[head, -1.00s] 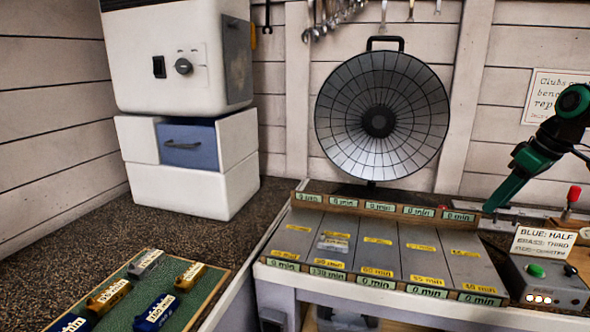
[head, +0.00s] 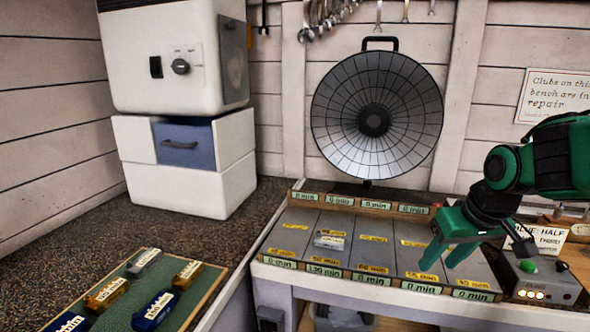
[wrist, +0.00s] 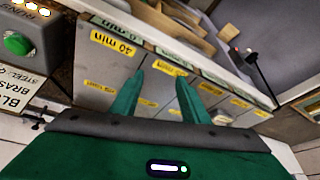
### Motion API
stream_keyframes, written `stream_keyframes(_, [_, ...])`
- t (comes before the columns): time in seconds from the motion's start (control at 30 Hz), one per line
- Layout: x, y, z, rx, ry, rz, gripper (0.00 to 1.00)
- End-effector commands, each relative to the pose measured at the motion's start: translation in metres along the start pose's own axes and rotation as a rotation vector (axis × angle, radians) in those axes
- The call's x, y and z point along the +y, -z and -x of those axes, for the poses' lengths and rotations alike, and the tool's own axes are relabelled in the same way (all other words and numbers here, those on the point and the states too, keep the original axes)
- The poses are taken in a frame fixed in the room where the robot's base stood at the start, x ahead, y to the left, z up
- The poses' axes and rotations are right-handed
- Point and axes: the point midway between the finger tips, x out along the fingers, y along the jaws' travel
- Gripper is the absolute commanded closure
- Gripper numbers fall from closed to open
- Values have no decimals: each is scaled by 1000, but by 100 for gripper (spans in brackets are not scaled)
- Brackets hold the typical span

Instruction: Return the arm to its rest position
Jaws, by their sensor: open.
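My green gripper (head: 447,262) is in the right part of the head view, above the right end of the grey lane board (head: 284,240). Its two fingers point down, apart, with nothing between them. In the wrist view my gripper (wrist: 155,90) also shows spread fingers over the labelled grey lanes (wrist: 103,70). The arm comes in from the right edge of the head view and hides part of the board's back right corner.
A control box (head: 545,283) with a green button stands right of the board, a sign behind it. A round dish heater (head: 375,120) stands behind the board. A green tray (head: 205,293) with several labelled blocks is at left, near a white cabinet (head: 180,190).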

Motion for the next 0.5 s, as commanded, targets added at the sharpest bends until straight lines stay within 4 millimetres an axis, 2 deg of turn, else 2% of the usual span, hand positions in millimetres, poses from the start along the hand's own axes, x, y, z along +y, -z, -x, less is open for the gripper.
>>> stream_keyframes(0.1, [-8,-21,-4,3,-25,-27,59])
stream_keyframes(0.33, [-14,-56,-11,16,-76,-75,59])
stream_keyframes(0.5, [14,-78,-5,-43,-108,-165,59])
